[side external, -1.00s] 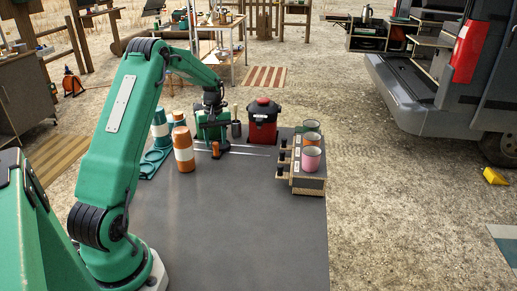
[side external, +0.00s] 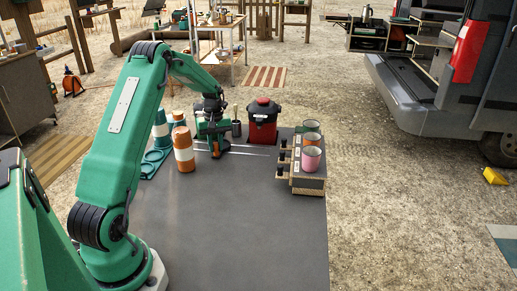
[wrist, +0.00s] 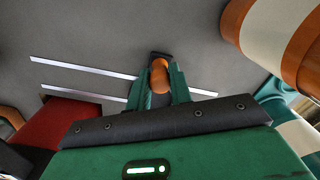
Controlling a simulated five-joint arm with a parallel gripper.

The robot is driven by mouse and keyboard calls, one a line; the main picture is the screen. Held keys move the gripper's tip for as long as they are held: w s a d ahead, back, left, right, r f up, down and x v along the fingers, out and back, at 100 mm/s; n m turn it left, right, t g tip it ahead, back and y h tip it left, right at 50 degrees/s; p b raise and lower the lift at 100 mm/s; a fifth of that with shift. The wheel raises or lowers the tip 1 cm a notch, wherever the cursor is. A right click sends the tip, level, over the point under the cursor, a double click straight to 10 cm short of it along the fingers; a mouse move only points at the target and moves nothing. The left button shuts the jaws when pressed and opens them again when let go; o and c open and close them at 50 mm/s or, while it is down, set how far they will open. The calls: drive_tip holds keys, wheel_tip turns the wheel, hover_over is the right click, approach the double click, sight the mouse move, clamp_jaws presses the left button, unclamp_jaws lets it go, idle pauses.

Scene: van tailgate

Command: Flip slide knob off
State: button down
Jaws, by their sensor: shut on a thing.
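A small dark piece shows just beyond the knob. In the side view, my gripper (side external: 217,149) is down at the table at the left part of the rails (side external: 250,150), and the fingers mostly hide the knob there.
An orange and white cylinder (side external: 184,152) stands just left of my gripper, with teal and white ones (side external: 160,130) behind it. A red and black canister (side external: 263,122) stands behind the rails. A wooden rack (side external: 307,185) with mugs is at the right. The front tabletop is clear.

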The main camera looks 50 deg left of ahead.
drive_tip(key=shift+s+a, duration=1.3)
drive_tip(key=shift+a, duration=0.1)
drive_tip(key=c, duration=1.2)
unclamp_jaws()
drive_tip(key=shift+c, duration=0.2)
wheel_tip(320, 180, up, 8)
drive_tip(key=shift+w, duration=0.1)
